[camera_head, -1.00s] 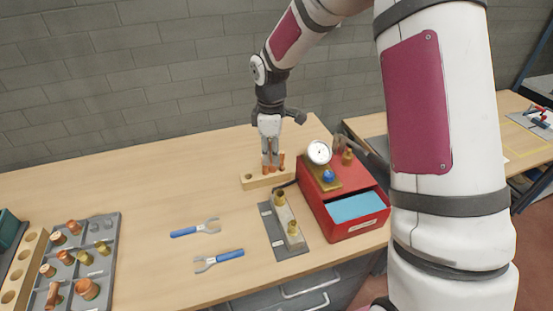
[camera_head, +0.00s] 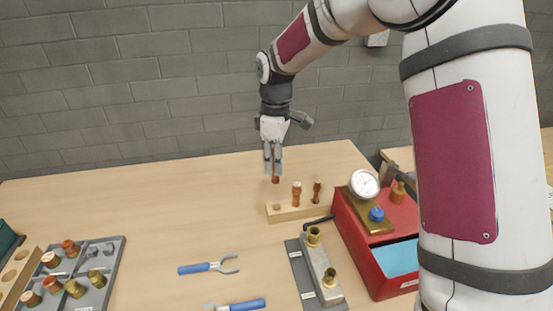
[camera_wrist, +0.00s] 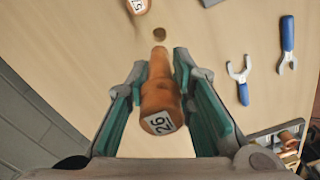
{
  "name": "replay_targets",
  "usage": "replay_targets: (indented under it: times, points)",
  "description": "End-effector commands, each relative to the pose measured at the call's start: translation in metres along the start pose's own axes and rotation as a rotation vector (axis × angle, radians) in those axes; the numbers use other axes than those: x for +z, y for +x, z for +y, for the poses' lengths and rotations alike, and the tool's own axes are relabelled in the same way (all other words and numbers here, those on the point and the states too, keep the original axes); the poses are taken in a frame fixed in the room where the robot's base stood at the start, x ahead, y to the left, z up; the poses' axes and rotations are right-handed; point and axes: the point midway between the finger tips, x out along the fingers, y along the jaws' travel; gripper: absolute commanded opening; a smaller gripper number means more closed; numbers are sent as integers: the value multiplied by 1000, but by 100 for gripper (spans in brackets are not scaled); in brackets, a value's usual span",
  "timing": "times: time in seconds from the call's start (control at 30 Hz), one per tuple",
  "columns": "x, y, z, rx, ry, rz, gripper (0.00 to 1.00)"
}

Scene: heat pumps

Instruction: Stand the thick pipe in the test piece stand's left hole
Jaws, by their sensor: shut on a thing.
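My gripper (camera_head: 273,170) is shut on the thick pipe (camera_head: 276,179), a copper-coloured piece. In the wrist view the pipe (camera_wrist: 159,95) lies between the fingers, its wide end with a white label reading 26 towards the camera and its narrower end pointing away. The wooden test piece stand (camera_head: 303,213) is below and slightly right of my gripper in the head view. Its left hole (camera_head: 278,207) is empty; a dark round hole (camera_wrist: 187,33) also shows just beyond the pipe's far end in the wrist view. The pipe appears upright and clear of the stand.
Two copper pieces (camera_head: 297,193) (camera_head: 317,191) stand in the stand's other places. A red box with a gauge (camera_head: 365,184) is close on the right. Table left of the stand is clear.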

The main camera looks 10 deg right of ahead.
Motion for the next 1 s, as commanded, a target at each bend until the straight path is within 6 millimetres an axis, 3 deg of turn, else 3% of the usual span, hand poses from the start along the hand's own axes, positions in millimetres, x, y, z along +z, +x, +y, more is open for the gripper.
replay_targets:
  times: [0.4,1.0]
  points:
    - [0,5,0,0,0,0,0]
    - [0,32,0,0,0,0,0]
